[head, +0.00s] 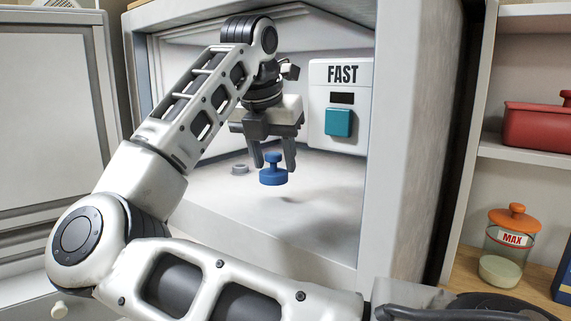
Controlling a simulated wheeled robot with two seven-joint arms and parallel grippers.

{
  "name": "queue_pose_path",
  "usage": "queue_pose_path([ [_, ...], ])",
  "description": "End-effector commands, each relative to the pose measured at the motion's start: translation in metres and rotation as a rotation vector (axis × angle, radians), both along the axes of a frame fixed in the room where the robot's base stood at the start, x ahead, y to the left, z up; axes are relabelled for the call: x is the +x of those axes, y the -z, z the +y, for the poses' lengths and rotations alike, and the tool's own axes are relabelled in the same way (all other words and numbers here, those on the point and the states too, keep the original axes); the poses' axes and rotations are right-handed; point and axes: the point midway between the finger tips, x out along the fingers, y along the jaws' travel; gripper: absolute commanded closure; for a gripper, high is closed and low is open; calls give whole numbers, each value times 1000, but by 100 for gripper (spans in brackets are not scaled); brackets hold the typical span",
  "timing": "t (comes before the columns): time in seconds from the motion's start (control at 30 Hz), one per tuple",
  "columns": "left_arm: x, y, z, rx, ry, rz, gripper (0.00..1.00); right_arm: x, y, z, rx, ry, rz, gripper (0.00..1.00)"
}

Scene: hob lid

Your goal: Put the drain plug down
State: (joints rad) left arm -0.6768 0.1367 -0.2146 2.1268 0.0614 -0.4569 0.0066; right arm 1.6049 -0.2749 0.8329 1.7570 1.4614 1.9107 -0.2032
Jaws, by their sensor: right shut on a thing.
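A blue drain plug (273,177) with a round knob on top is held upright in the white niche. My right gripper (274,162) points down and is shut on the plug's knob, with a finger on each side. The plug seems a little above the niche floor (315,225), with a faint shadow below it to the right. A small grey ring (240,169) sits on the floor just left of the plug, apart from it. My left gripper is not in view.
A panel marked FAST (342,72) with a teal button (338,122) is on the niche's back wall, right of my gripper. The niche's thick right wall (408,150) stands beside the open floor. Shelves at right hold a red pot (540,128) and a MAX jar (509,250).

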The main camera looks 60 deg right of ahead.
Motion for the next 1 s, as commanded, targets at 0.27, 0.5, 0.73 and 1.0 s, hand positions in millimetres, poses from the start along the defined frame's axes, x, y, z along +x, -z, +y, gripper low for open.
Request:
queue_pose_path([
  [0.27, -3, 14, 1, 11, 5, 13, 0, 4, 17, -15, 1, -6, 3, 78],
  [0.5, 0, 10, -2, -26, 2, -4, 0, 7, 37, -13, 0, -11, -1, 78],
  [0.73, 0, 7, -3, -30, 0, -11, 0, 6, 38, -13, 0, -11, -1, 78],
  [1.0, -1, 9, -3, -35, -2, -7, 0, 6, 39, -13, 1, -11, 0, 34],
])
